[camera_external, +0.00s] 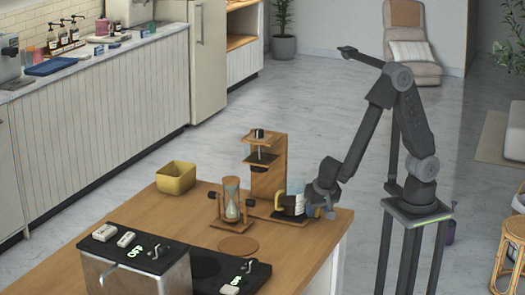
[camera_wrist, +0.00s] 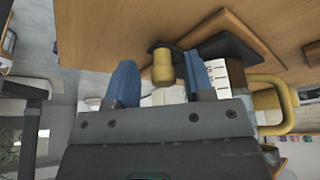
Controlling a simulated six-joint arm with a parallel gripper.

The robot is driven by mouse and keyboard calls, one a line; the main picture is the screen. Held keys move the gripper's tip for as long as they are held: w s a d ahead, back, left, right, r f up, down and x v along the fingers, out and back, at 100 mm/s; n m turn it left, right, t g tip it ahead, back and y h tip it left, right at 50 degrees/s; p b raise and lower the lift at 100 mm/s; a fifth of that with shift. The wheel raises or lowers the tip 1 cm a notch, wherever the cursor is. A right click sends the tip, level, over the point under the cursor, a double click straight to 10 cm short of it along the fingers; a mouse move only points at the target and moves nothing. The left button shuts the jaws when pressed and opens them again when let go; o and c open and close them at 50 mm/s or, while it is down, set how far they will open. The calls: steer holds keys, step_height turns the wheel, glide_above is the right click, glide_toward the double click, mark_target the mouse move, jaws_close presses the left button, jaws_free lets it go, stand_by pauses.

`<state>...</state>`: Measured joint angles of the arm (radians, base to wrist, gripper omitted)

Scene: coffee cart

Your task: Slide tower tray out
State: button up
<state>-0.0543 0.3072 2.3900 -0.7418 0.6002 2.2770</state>
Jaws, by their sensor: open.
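The wooden tower (camera_external: 267,182) stands near the table's far right edge. Its low tray (camera_external: 283,217) lies at its foot, with a carafe (camera_external: 293,204) with a yellow handle beside my gripper. My gripper (camera_external: 317,206) is low at the tray's right side. In the wrist view, my gripper (camera_wrist: 159,64) is open, its blue fingers on either side of a small tan knob (camera_wrist: 163,72) on a dark mount. I cannot tell whether either finger touches it. The carafe's yellow handle (camera_wrist: 291,105) shows close on the right. Much of the tray is hidden in both views.
An hourglass-shaped glass in a wooden stand (camera_external: 231,200) is left of the tray. A yellow bin (camera_external: 175,178) stands further left. Table space between bin and stove is clear.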

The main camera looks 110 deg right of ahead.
steer(key=v, duration=1.4)
steer(key=shift+f, duration=0.1)
steer(key=s+d+r+n+t+y, duration=0.1)
steer(key=s+r+n+t+y, duration=0.1)
steer(key=s+n, duration=0.3)
steer(key=s+r+n+t+y, duration=0.2)
steer(key=s+r+n, duration=0.3)
steer(key=n, duration=0.8)
steer(key=shift+s+d+t, duration=0.35)
steer(key=shift+s+t, duration=0.4)
steer(key=shift+t, duration=0.05)
